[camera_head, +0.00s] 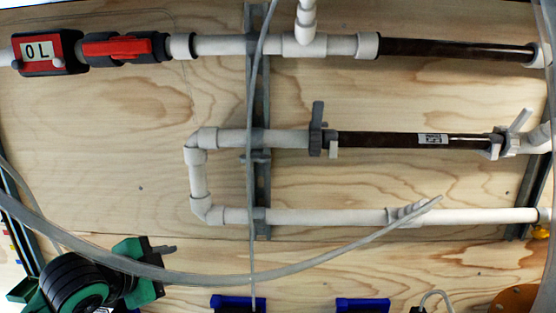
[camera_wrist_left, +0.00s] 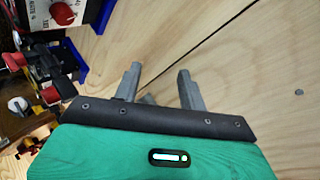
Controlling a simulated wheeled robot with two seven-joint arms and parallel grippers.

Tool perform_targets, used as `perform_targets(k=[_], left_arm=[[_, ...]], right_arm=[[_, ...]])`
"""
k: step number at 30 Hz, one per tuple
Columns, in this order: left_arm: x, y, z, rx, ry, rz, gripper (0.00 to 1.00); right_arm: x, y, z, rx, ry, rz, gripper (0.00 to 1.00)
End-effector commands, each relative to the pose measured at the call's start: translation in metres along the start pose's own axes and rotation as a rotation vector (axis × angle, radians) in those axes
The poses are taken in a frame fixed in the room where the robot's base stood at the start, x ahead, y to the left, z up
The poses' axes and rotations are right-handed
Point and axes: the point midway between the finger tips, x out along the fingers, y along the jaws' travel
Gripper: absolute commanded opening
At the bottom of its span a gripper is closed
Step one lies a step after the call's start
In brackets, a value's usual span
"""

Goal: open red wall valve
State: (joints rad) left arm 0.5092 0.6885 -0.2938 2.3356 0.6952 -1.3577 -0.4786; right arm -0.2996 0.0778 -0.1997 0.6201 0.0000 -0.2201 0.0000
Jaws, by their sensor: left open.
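The red wall valve has a red handle (camera_head: 118,47) lying along the pipe on a dark body, at the upper left of the head view. My left gripper (camera_head: 168,249) is at the lower left, well below the valve and apart from it. In the left wrist view its two grey fingers (camera_wrist_left: 159,72) stand apart, with bare wood panel behind them and nothing between them. I cannot identify the valve with certainty in the wrist view. My right gripper is not in view.
A red and black meter (camera_head: 38,51) sits left of the valve. White and dark pipes (camera_head: 455,50) run across the wooden panel. A clear hose (camera_head: 300,267) crosses in front. Blue bins (camera_head: 362,305) are below. The wrist view shows a red knob (camera_wrist_left: 62,12) and clutter at left.

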Motion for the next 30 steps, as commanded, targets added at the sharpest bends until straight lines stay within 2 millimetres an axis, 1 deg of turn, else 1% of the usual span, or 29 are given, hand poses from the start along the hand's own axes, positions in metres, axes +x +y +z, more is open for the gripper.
perform_targets(k=[1,5,6,10,14,15,20,21,24,27,30], left_arm=[[0.007,0.021,0.009,-0.050,-0.016,0.024,0.42],[0.019,0.066,0.033,-0.173,-0.073,0.062,0.42],[0.022,0.080,0.040,-0.212,-0.092,0.072,0.42],[0.025,0.127,0.064,-0.339,-0.164,0.103,0.42],[0.022,0.174,0.088,-0.470,-0.249,0.129,0.42],[0.020,0.188,0.095,-0.509,-0.277,0.136,0.42],[0.004,0.247,0.124,-0.669,-0.407,0.157,0.42],[-0.001,0.261,0.130,-0.706,-0.442,0.161,0.42],[-0.017,0.294,0.145,-0.795,-0.529,0.164,0.42],[-0.032,0.322,0.158,-0.867,-0.611,0.165,0.42],[-0.047,0.344,0.167,-0.927,-0.682,0.163,0.42]], right_arm=[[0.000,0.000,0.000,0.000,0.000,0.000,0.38],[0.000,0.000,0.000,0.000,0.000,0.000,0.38],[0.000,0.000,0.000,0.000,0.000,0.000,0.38],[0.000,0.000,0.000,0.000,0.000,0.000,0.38],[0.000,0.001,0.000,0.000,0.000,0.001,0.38],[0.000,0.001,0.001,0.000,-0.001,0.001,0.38],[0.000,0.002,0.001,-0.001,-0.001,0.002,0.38],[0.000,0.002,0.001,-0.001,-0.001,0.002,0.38],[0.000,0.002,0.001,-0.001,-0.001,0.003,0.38],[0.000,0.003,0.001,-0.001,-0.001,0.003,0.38],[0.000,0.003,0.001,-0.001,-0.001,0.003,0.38]])
